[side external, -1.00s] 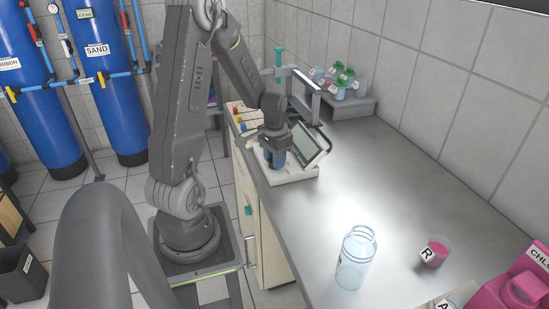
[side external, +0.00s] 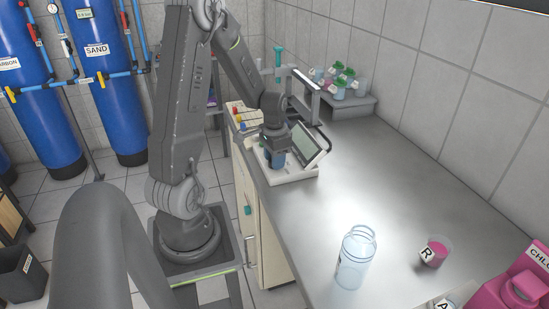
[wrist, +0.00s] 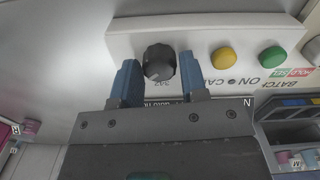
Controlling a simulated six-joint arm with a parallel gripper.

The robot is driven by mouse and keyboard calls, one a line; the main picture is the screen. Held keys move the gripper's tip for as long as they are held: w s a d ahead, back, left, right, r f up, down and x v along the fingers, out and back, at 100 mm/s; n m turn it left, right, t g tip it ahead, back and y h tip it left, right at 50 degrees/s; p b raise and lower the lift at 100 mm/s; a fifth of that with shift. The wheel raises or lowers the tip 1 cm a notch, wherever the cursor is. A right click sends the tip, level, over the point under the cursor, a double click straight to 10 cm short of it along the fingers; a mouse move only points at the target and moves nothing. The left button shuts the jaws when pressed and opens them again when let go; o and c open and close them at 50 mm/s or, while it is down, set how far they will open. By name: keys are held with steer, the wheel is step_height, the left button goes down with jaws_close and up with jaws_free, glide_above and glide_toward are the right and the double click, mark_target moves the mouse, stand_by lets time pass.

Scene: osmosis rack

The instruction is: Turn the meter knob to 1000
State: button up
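The meter is a white case (side external: 295,176) with a tilted grey screen (side external: 303,143), on the far left part of the bench. Its black round knob (wrist: 159,62) is in the wrist view, on the white panel, with a pale pointer mark. A small upside-down marking beside the knob is too small to read surely. My gripper (wrist: 158,78) has one blue finger on each side of the knob, with narrow gaps showing; it is open. In the side view my gripper (side external: 276,159) points down at the meter's front and hides the knob.
A yellow button (wrist: 223,57) and a green button (wrist: 271,57) sit beside the knob. Several green-capped bottles (side external: 341,80) are at the back. The bench middle is clear.

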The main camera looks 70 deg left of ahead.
steer(key=o, duration=0.3)
step_height(320, 180, up, 14)
steer(key=shift+f, duration=0.1)
stand_by(0.5)
steer(key=shift+d, duration=0.1)
steer(key=s+d+r+t, duration=0.2)
steer(key=d, duration=0.6)
steer(key=s+d+r+m+t, duration=0.1)
steer(key=s+d+r, duration=0.1)
steer(key=d, duration=0.6)
steer(key=s+d+r+t, duration=0.1)
steer(key=d+r+t, duration=0.1)
steer(key=d, duration=0.7)
steer(key=shift+s+t, duration=0.3)
steer(key=shift+s, duration=0.1)
